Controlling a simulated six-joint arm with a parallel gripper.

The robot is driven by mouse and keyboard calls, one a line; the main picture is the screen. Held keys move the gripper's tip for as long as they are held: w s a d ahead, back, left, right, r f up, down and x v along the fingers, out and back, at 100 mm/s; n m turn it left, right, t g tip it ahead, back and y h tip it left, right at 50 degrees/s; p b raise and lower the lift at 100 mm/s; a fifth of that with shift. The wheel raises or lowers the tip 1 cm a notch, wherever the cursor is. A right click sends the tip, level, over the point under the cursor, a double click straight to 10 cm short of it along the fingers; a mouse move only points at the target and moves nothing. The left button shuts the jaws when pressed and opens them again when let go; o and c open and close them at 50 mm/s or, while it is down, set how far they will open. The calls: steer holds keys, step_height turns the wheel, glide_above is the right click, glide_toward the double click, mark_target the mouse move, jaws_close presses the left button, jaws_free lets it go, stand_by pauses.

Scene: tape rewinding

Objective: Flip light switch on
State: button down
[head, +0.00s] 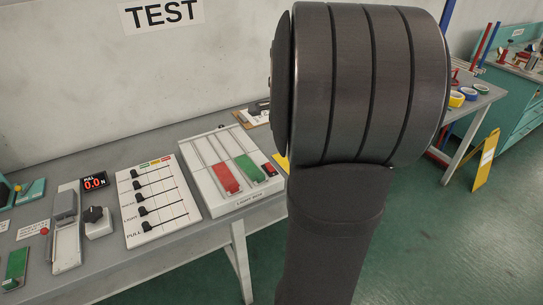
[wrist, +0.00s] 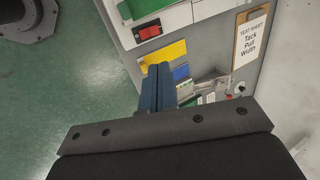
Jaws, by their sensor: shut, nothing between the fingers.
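In the head view, the switch (head: 270,168) shows at the right end of the light box (head: 212,192), beside the red and green strips. My gripper (wrist: 157,72) has dark blue fingers that are shut with nothing between them. In the wrist view its tips appear below the switch, apart from it, over the grey bench near a yellow piece. In the head view my arm hides the gripper.
A yellow piece (wrist: 166,54) and a blue piece (wrist: 181,72) lie near my fingertips. A test sheet clipboard (wrist: 249,42) lies to the right. The bench edge borders open green floor.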

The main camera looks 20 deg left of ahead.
mark_target(269, 164)
steer(key=shift+f, duration=0.1)
steer(key=x, duration=1.3)
steer(key=shift+w+a+f, duration=0.1)
steer(key=shift+w+f, duration=0.05)
steer(key=shift+f, duration=0.2)
steer(key=shift+w+a+f+g+h, duration=0.2)
steer(key=shift+f+g+h, duration=0.05)
steer(key=shift+g+h, duration=0.05)
steer(key=shift+s+d, duration=0.1)
steer(key=shift+s, duration=0.05)
